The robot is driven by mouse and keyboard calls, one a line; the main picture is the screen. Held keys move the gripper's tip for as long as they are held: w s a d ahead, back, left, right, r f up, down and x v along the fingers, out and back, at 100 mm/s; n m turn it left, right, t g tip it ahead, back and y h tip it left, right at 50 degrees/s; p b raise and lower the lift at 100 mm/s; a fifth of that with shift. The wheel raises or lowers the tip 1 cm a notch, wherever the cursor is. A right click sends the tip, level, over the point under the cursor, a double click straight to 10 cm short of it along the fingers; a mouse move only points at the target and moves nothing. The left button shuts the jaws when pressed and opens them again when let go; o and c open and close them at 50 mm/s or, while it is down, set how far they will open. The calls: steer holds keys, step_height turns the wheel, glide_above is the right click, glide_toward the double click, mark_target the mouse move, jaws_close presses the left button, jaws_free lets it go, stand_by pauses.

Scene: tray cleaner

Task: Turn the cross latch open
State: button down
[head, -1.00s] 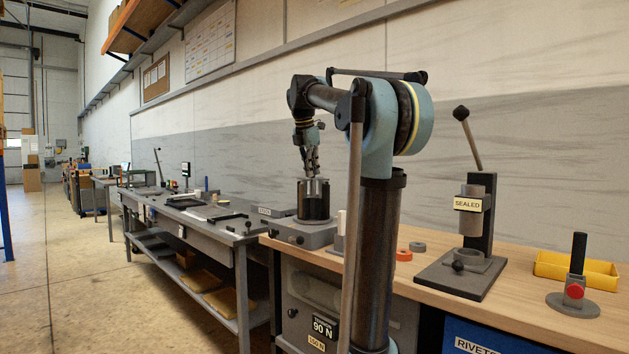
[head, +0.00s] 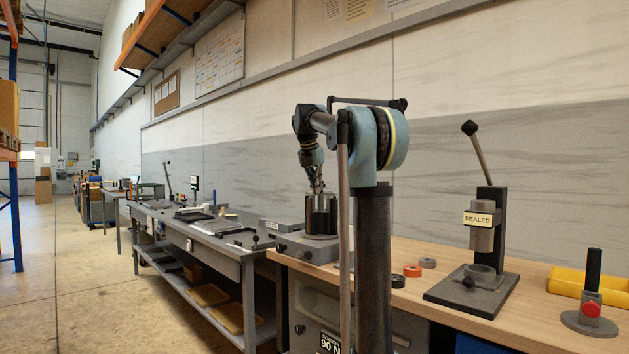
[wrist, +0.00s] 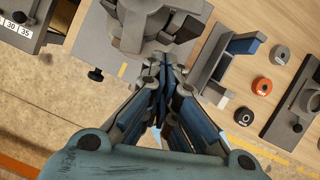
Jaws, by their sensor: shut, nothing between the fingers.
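My gripper (head: 318,189) is shut and empty, with its fingers pointing down at the dark upright cylinder (head: 321,215) on a grey base unit (head: 305,248) at the bench's left end. In the wrist view, my gripper's closed fingertips (wrist: 164,62) sit just below a grey machine block with dark lobed parts (wrist: 160,20). I cannot tell whether the tips touch it. No part can be clearly made out as the cross latch; my fingers and the cylinder may hide it.
Black, orange (head: 412,270) and grey rings lie on the wooden bench. Right of them stand a lever press marked SEALED (head: 480,219), a yellow bin (head: 584,282) and a red-buttoned post (head: 591,308). In the wrist view, a grey bracket with a blue bar (wrist: 244,44) stands right of my fingers.

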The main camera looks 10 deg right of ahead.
steer(key=shift+w+d+f, duration=0.6)
steer(key=shift+w+d, duration=0.2)
steer(key=shift+w, duration=0.15)
steer(key=shift+w+d+f, duration=0.55)
steer(key=shift+w+d, duration=0.2)
steer(key=shift+w, duration=0.2)
steer(key=shift+w+d, duration=0.1)
steer(key=shift+d, duration=0.75)
